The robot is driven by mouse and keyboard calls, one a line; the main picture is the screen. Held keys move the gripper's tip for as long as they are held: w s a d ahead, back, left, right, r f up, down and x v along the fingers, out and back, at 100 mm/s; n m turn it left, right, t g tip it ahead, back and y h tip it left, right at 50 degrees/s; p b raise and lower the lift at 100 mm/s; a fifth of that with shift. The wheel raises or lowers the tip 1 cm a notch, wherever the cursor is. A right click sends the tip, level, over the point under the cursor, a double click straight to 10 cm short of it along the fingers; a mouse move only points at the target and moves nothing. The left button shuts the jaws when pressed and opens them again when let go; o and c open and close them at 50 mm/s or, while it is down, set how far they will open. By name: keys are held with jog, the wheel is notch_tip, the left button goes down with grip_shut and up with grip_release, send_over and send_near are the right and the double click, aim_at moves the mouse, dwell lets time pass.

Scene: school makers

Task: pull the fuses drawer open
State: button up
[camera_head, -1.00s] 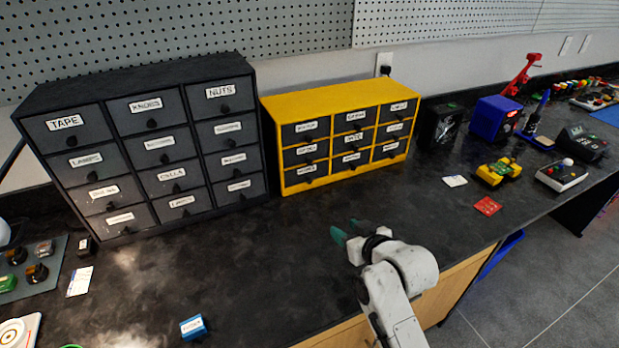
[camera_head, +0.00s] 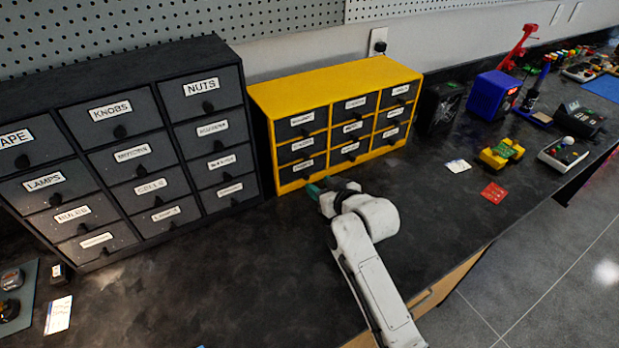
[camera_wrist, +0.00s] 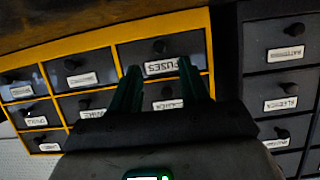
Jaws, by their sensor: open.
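The fuses drawer (camera_wrist: 135,52) is dark grey with a white label, a black knob and a yellow frame around it. It shows upside down in the wrist view, labelled FUSES. In the head view it appears to be the bottom-left drawer (camera_head: 289,174) of the yellow cabinet (camera_head: 262,100), and it looks closed. My gripper (camera_head: 318,188) is in front of that drawer's lower edge, low over the bench. In the wrist view my gripper (camera_wrist: 160,75) has its two green fingers apart, pointing toward the drawer, with the label between their tips. Whether they touch anything is unclear.
A taller black drawer cabinet (camera_head: 100,75) stands just left of the yellow one, close to my gripper's side. A black box (camera_head: 440,105) stands to the right. The dark bench (camera_head: 250,270) in front of the cabinets is mostly clear.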

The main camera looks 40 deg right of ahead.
aim_at(307, 177)
jog(key=shift+x, duration=3.15)
jog(key=shift+c, duration=0.3)
grip_shut()
